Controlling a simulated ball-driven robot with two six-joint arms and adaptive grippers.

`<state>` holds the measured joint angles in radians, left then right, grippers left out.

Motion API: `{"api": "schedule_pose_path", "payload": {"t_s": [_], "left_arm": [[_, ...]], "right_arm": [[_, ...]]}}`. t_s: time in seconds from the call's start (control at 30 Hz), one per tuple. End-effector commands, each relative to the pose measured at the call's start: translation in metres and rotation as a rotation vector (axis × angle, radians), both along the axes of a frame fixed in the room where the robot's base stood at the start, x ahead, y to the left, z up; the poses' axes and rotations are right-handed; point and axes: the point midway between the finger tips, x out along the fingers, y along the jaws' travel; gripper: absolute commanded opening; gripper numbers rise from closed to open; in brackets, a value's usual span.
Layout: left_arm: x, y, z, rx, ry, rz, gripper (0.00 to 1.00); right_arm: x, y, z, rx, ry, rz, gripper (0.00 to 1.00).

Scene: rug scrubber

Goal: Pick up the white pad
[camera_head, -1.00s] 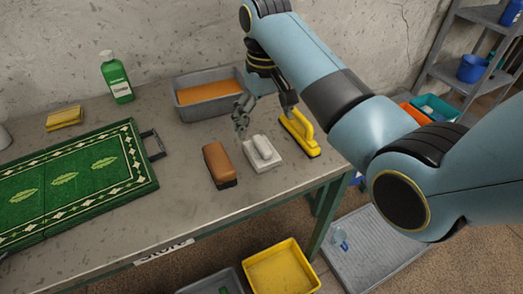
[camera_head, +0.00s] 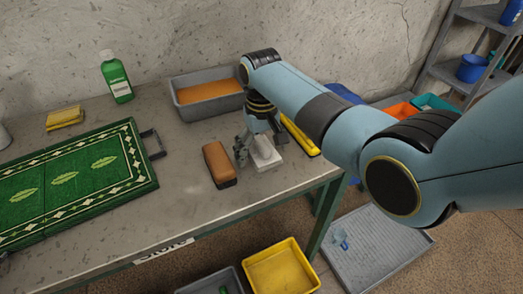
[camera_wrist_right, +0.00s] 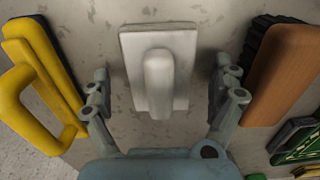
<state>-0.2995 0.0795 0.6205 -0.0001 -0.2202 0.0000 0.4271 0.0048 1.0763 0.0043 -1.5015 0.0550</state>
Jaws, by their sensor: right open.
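The white pad (camera_head: 265,158) is a flat rectangular block with a raised rounded handle, lying on the grey table near its right end. My right gripper (camera_head: 258,148) is over it and partly hides it. In the right wrist view, the open fingers of my right gripper (camera_wrist_right: 161,75) stand on either side of the pad (camera_wrist_right: 129,50), apart from its edges, with the handle between them. I see nothing held. My left gripper is not in view.
A brown brush (camera_head: 218,161) lies close left of the pad, and a yellow-handled tool (camera_head: 299,137) lies close right. A grey tray of orange liquid (camera_head: 208,92) stands behind. A green rug (camera_head: 70,185) covers the table's left part. A yellow bin (camera_head: 281,268) is below the front edge.

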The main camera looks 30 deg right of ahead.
Motion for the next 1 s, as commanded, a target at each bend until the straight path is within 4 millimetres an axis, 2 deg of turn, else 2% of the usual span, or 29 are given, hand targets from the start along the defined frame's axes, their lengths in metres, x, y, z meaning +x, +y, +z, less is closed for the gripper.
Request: {"api": "schedule_pose_path", "payload": {"t_s": [0.13, 0.17, 0.63, 0.87, 1.0], "left_arm": [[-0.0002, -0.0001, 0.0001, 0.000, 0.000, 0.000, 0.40], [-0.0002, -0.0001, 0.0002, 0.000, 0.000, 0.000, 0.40], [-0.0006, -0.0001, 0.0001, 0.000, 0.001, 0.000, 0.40], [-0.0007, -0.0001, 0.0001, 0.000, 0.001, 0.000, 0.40], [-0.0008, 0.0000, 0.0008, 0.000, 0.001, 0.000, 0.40]], "right_arm": [[0.0003, 0.0002, 0.0006, 0.000, -0.001, 0.000, 0.94], [0.0003, 0.0002, 0.0006, 0.000, -0.001, 0.000, 0.92], [0.0004, 0.0002, 0.0010, 0.000, -0.001, 0.000, 0.32], [0.0005, 0.0002, 0.0018, 0.000, -0.001, 0.000, 0.32], [0.0010, 0.0001, 0.0093, 0.000, -0.002, 0.000, 0.32]]}}
